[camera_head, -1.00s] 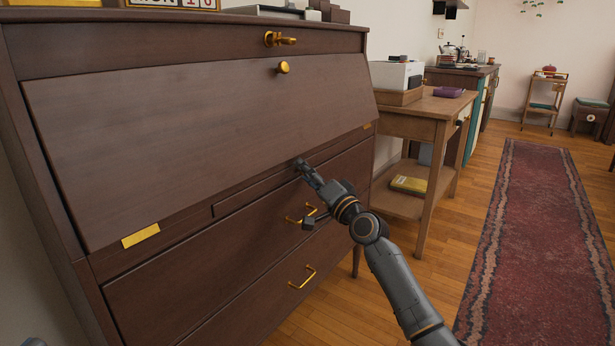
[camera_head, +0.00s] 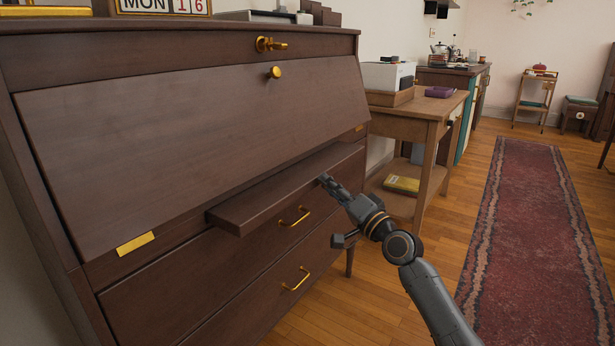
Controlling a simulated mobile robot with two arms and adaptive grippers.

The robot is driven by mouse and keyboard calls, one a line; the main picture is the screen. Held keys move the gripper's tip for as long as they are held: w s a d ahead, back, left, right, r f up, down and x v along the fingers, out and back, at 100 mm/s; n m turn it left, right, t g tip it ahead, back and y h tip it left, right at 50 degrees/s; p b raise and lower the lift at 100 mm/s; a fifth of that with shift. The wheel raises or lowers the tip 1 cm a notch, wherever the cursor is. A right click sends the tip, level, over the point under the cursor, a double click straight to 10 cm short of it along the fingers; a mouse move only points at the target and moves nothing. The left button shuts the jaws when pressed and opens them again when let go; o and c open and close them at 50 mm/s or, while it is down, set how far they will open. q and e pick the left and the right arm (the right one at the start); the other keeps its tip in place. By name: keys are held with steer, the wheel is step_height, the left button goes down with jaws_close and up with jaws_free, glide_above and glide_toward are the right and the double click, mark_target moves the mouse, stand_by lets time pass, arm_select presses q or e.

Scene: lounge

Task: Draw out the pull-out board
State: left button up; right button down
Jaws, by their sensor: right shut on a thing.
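The pull-out board (camera_head: 267,198) is a dark brown wooden slab sticking out of the front of the desk (camera_head: 180,130), below the sloped closed front. My right gripper (camera_head: 326,182) is at the board's front edge, right of its middle, and is shut on it. Part of the fingers is hidden by the hand. My left gripper is not in view.
Below the board are drawers with gold handles (camera_head: 294,216). A wooden side table (camera_head: 425,110) stands to the right of the desk. A red patterned runner rug (camera_head: 530,230) and wooden floor lie open at the right.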

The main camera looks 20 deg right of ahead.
steer(key=s+d, duration=0.2)
steer(key=s, duration=0.1)
steer(key=shift+s+d+f, duration=0.15)
steer(key=shift+s+d, duration=0.05)
steer(key=shift+d, duration=0.15)
steer(key=c, duration=1.3)
jaws_free()
steer(key=shift+s+d, duration=0.15)
steer(key=shift+c, duration=0.2)
steer(key=shift+o, duration=0.8)
steer(key=shift+s+d, duration=0.1)
